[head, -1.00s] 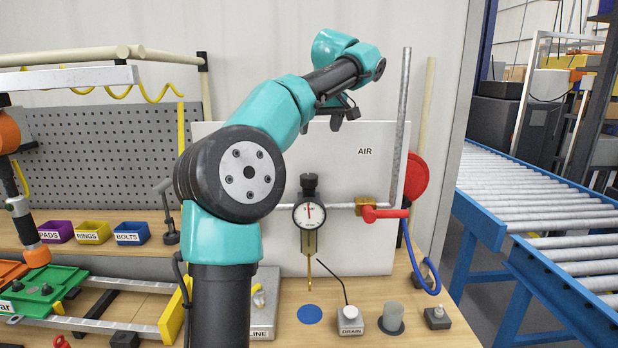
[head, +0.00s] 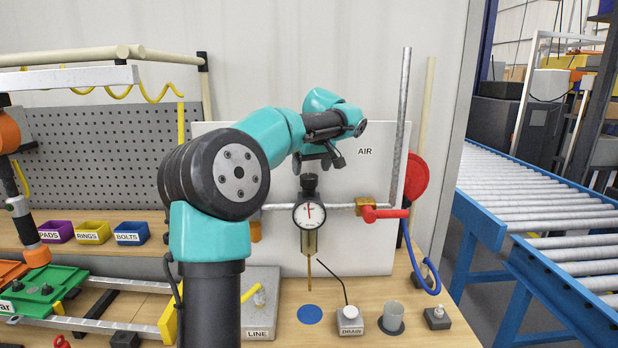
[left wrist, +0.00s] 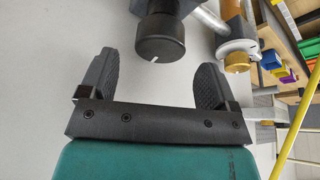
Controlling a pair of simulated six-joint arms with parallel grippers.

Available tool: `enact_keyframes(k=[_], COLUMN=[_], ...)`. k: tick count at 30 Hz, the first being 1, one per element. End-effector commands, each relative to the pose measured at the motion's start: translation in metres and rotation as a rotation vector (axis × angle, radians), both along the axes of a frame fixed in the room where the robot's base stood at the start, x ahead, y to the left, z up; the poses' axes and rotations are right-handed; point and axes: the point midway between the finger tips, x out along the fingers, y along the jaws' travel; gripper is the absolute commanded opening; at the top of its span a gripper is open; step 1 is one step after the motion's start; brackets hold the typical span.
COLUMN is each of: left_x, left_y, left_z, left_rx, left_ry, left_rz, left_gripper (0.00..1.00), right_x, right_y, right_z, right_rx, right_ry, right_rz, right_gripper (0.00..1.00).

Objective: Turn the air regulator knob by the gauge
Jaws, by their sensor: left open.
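The air regulator has a black knob (head: 309,182) on top and a round white gauge (head: 309,215) below it, in front of the white AIR panel (head: 360,240). In the left wrist view the knob (left wrist: 160,44) is a ribbed black cylinder with a white mark on its face. My left gripper (head: 319,163) is open and empty, just above the knob. In the left wrist view the open fingers (left wrist: 152,76) stand to either side of the knob's line, with the knob just past the tips and apart from them. My right gripper is not in view.
A red-handled valve (head: 380,213) sits on the pipe right of the gauge. A drain block (head: 349,322), a grey cup (head: 393,316) and a blue disc (head: 310,314) are on the bench below. Small bins (head: 130,233) stand at the left. A roller conveyor (head: 540,190) is at the right.

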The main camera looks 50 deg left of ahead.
Motion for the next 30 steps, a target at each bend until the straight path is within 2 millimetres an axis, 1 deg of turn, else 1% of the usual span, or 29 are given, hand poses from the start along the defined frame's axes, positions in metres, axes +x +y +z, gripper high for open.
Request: enact_keyframes(k=[1, 3, 7, 12, 19, 20, 30], left_x=[0.0, 0.001, 0.003, 0.004, 0.004, 0.004, 0.004], left_y=[0.003, 0.007, 0.012, 0.015, 0.015, 0.015, 0.015], left_z=[-0.009, -0.019, -0.031, -0.038, -0.038, -0.038, -0.038], left_rx=[-0.001, -0.001, -0.001, 0.0, 0.0, 0.0, 0.0], left_ry=[0.004, 0.003, 0.002, 0.0, 0.0, 0.0, 0.0], left_rz=[0.002, 0.002, 0.002, 0.001, 0.001, 0.001, 0.0], left_gripper=[0.83, 0.83, 0.83, 0.83, 0.83, 0.81, 0.48], right_x=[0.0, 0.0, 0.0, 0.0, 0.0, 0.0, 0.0], right_y=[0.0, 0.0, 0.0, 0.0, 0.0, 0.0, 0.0], right_z=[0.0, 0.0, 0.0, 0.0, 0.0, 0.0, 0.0], right_rx=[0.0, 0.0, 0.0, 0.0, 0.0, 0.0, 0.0], right_ry=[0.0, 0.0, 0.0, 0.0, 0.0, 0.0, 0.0], right_rz=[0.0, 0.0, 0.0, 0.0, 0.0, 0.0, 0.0], right_gripper=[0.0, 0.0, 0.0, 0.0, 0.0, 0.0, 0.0])
